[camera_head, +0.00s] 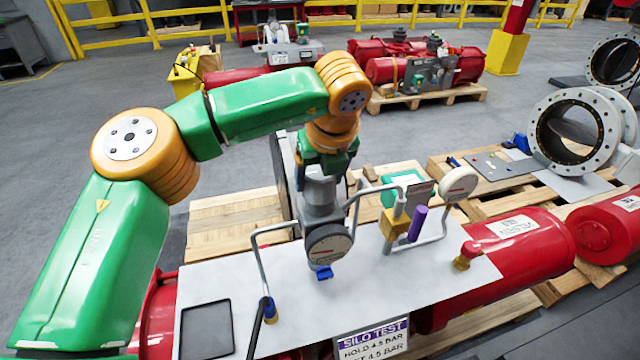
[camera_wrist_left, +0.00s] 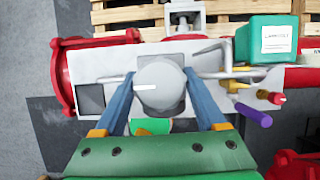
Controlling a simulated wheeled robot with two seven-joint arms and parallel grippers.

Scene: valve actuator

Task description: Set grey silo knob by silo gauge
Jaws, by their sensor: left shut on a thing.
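The grey silo knob (camera_wrist_left: 160,88) is round with a white line on its top, and it sits between the two blue fingers of my left gripper (camera_wrist_left: 161,76), which is shut on it from above. In the head view, the knob (camera_head: 320,192) is below my green and orange wrist, and part of it is hidden. A round gauge with a dark rim (camera_head: 328,245) faces forward just below the knob; its reading is too small to tell. My right gripper is not in view.
A white panel (camera_head: 235,275) carries bent grey pipes, a brass block (camera_head: 395,222), a purple handle (camera_head: 417,224) and a second, pale gauge (camera_head: 459,184). A red cylinder (camera_head: 540,245) lies to the right. A green box (camera_wrist_left: 268,40) stands behind the pipes.

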